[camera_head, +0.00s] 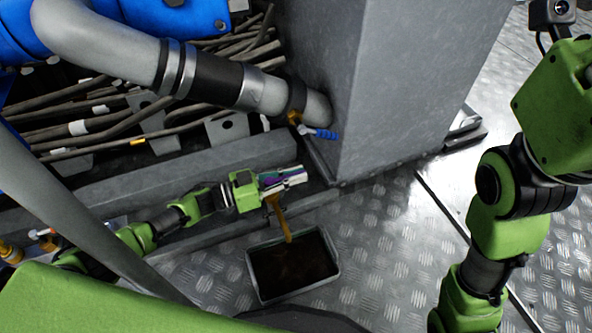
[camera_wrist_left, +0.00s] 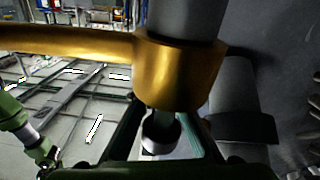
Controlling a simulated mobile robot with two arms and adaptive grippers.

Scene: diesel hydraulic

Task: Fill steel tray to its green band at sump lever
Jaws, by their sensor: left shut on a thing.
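The steel tray (camera_head: 336,272) sits on the floor below my left gripper, with dark brown liquid (camera_head: 290,262) in it. I cannot make out its green band. My left gripper (camera_head: 284,179) is shut at the sump lever (camera_wrist_left: 160,130), a short stem under a brass collar in the left wrist view. The brass collar (camera_wrist_left: 180,75) goes around a grey pipe, and a brass arm runs left from it. In the head view an amber strip (camera_head: 279,217) reaches from the gripper down over the tray; I cannot tell whether it is brass or liquid. My right gripper is out of view.
A grey block (camera_head: 375,90) stands behind the tray. A pipe with a blue-handled valve (camera_head: 324,133) ends against it. Cables and hoses (camera_head: 130,115) lie at the left behind a grey beam. Patterned metal floor (camera_head: 390,250) is clear right of the tray.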

